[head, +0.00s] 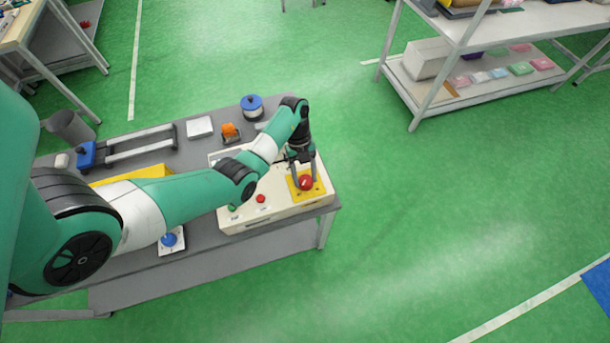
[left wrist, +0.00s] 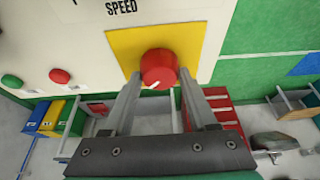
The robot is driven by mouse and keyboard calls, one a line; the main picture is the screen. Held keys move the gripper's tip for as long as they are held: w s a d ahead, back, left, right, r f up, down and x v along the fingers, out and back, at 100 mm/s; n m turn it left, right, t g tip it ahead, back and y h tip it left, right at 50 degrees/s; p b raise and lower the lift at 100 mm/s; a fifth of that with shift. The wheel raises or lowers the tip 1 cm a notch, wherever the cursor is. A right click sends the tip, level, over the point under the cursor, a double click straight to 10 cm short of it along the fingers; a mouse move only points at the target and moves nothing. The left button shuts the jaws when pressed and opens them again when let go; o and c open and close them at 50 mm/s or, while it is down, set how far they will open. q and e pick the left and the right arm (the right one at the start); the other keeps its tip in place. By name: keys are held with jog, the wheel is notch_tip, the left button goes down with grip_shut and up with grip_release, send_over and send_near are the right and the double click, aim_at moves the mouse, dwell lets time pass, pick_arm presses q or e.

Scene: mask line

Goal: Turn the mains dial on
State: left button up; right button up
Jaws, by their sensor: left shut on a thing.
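The mains dial (head: 306,182) is a red round knob on a yellow square plate (head: 318,190), at the right end of a cream control box (head: 285,210). My left gripper (head: 304,180) reaches down over the plate with a finger on either side of the dial. In the left wrist view the red dial (left wrist: 159,68) sits between the fingertips, with a white pointer mark towards its lower left. The left gripper (left wrist: 158,82) is shut on the dial. My right gripper is not in view.
The box also carries a green button (head: 233,208) and a red button (head: 261,199). It stands at the right end of a grey table (head: 215,252). A blue round item (head: 252,105) and an orange item (head: 230,130) lie behind it. Green floor to the right is clear.

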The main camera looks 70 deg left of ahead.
pick_arm(q)
jog(key=shift+r+p, duration=0.2)
jog(key=shift+p, duration=0.4)
jog(key=n+p, duration=0.1)
jog(key=p, duration=0.2)
jog(key=n+t+p, duration=0.1)
jog(key=n+p, duration=0.1)
jog(key=p, duration=0.1)
jog(key=n+t+p, duration=0.1)
jog(key=n+p, duration=0.1)
jog(key=shift+s+d+r+p, duration=0.1)
jog(key=shift+s+r+p, duration=0.15)
jog(key=shift+p, duration=0.15)
jog(key=n+t+y+p, duration=0.1)
jog(key=n+p, duration=0.3)
jog(key=n+y+p, duration=0.1)
jog(key=n+p, duration=0.2)
jog(key=p, duration=0.1)
jog(key=shift+s+d+f+n+t, duration=0.1)
jog(key=shift+d+f+n+t, duration=0.1)
jog(key=shift+n+t, duration=0.2)
jog(key=n+y+p, duration=0.1)
jog(key=n+p, duration=0.1)
jog(key=n, duration=0.1)
jog(key=shift+f+t+y, duration=0.1)
jog(key=shift+t+y, duration=0.2)
jog(key=shift+f+n+y+p, duration=0.1)
jog(key=shift+n+y+p, duration=0.2)
jog(key=shift+n+p, duration=0.55)
jog(key=shift+n, duration=0.35)
